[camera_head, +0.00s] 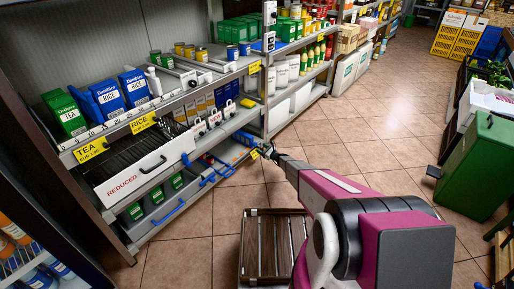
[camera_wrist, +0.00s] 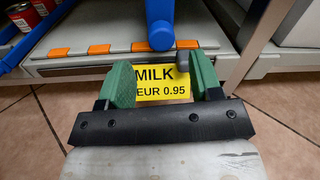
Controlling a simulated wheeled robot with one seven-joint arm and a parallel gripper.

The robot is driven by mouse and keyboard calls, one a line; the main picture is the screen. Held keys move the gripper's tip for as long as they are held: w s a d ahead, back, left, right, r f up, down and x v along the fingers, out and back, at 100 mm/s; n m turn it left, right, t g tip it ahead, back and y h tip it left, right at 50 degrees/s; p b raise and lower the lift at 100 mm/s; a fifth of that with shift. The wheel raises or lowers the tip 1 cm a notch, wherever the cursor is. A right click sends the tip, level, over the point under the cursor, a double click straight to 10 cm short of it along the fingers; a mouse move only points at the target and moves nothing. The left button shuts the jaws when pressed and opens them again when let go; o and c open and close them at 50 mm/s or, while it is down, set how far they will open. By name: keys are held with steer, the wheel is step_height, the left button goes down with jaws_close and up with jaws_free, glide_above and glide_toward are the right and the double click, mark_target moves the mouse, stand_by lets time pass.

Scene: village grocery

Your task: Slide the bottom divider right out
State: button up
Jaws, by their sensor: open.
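In the wrist view a blue bar with a rounded front end (camera_wrist: 161,36), which looks like a divider, points toward me on the lowest shelf. My gripper (camera_wrist: 160,72) has two green fingers spread apart, with nothing between them. The bar's end lies just beyond and between the fingertips, apparently not touched. In the head view my gripper (camera_head: 262,151) is at the front of the bottom shelf, beside blue parts (camera_head: 230,152). The bar's far end is out of the wrist view.
A yellow milk price label (camera_wrist: 160,84) sits between my fingers' outlines. Another blue strip (camera_wrist: 36,38) stands left, beside red cans (camera_wrist: 22,15). A shelf post (camera_wrist: 262,22) rises at right. A reduced-goods drawer (camera_head: 145,165) juts out. A green bin (camera_head: 478,165) stands across the tiled aisle.

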steer(key=shift+v, duration=1.05)
